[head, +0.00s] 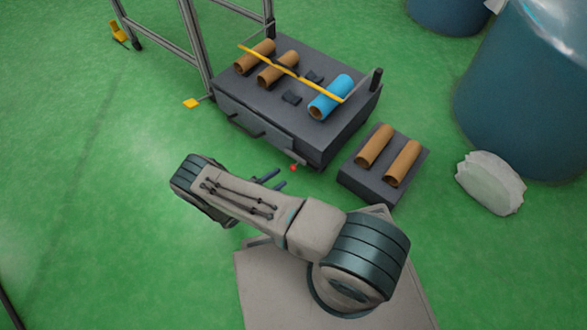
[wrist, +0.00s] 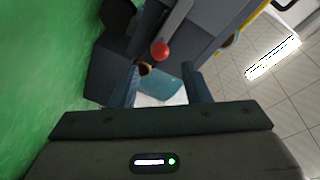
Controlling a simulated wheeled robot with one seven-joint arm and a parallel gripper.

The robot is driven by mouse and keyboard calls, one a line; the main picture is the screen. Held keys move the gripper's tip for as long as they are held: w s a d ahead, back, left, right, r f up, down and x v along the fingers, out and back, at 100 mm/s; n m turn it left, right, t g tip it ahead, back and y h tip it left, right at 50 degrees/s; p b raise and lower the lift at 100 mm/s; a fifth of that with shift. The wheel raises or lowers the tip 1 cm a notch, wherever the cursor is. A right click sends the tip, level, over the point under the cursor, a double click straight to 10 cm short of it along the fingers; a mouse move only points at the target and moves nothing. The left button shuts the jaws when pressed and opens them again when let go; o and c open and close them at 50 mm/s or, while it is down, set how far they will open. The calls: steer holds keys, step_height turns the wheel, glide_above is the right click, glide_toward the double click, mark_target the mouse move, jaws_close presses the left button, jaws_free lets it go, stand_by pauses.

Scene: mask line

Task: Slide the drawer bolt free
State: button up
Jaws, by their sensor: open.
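The drawer bolt shows as a red knob (head: 293,167) low on the front of a dark grey cabinet (head: 318,150), near its right front corner. In the wrist view the red knob (wrist: 161,50) sits at the end of a grey bar (wrist: 176,18), beyond the fingertips and between their lines. The drawer front has a dark handle (head: 246,127) left of the knob. My gripper (head: 276,178) is open and empty, just left of and in front of the knob, apart from it. Its two fingers also show in the wrist view (wrist: 164,80).
On the cabinet top lie brown tubes (head: 277,68), a blue tube (head: 331,97) and a yellow bar (head: 290,72). A low grey block (head: 368,186) with two brown tubes stands right. A blue drum (head: 525,95) and a white lump (head: 490,182) are farther right.

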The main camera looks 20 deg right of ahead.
mark_target(293, 168)
steer(key=b+x, duration=0.1)
steer(key=x, duration=0.7)
